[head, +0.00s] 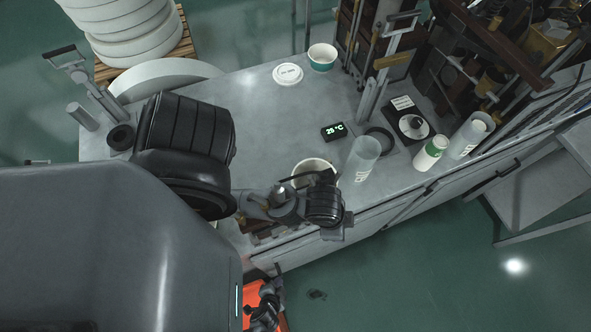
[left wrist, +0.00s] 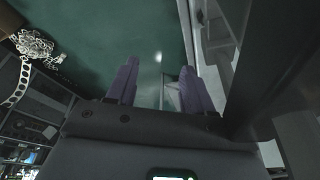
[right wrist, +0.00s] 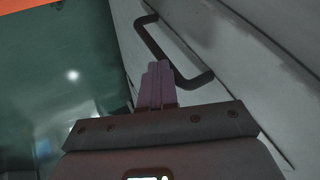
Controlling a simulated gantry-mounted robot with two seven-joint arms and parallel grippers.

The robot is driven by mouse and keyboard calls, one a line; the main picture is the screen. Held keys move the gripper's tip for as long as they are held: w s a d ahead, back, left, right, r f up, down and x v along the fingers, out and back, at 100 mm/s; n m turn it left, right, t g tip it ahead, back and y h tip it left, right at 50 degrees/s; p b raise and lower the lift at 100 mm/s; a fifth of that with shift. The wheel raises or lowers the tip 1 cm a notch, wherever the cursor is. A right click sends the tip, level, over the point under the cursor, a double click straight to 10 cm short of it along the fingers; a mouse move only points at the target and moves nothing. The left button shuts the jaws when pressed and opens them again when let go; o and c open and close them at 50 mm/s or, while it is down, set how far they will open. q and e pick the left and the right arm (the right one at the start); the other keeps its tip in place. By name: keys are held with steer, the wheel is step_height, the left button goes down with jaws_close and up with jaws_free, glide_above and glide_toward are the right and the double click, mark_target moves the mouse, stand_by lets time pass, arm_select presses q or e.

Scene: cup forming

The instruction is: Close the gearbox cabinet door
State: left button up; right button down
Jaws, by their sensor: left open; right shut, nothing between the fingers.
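A pale cabinet front (right wrist: 235,75) with a dark bar handle (right wrist: 158,50) fills the right of the right wrist view. I cannot tell whether this panel is the gearbox cabinet door, or how far it stands open. My right gripper (right wrist: 155,72) is shut and empty, its fingertips beside the handle in the picture; contact is unclear. In the head view my right gripper (head: 336,234) is in front of the workbench and mostly hidden by its wrist. My left gripper (left wrist: 160,72) is open and empty over the floor, with a pale panel edge to its right.
The workbench (head: 255,110) carries a bowl (head: 312,168), a clear cup (head: 362,158), a temperature display (head: 334,131) and a white-green bottle (head: 431,153). Brown items show below its front edge, left of my right wrist.

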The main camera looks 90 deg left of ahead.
steer(key=d+f+p+v, duration=0.15)
steer(key=p+v, duration=0.35)
steer(key=v, duration=0.8)
steer(key=w+d+r+m+t+h+p, duration=0.15)
steer(key=w+d+r+p, duration=0.35)
steer(key=w+r, duration=0.6)
steer(key=w+d+r+t+h+p, duration=0.25)
steer(key=w+d+r, duration=0.45)
steer(key=w+r, duration=0.4)
steer(key=w+d+r+m+h+p, duration=0.1)
steer(key=w+d+r, duration=0.1)
steer(key=d+r, duration=0.35)
steer(key=w+d+r+p, duration=0.2)
steer(key=d+r, duration=0.1)
steer(key=r, duration=0.6)
arm_select(q)
step_height(320, 180, up, 15)
steer(key=shift+d+b, duration=0.35)
steer(key=shift+d, duration=0.05)
arm_select(e)
steer(key=s+d+r+g+h, duration=0.1)
steer(key=s+d+r+g, duration=0.1)
steer(key=s+d+r, duration=0.2)
steer(key=shift+s+r+m+h, duration=0.35)
steer(key=shift+r+m+h, duration=0.1)
steer(key=shift+r, duration=0.5)
steer(key=shift+d, duration=0.15)
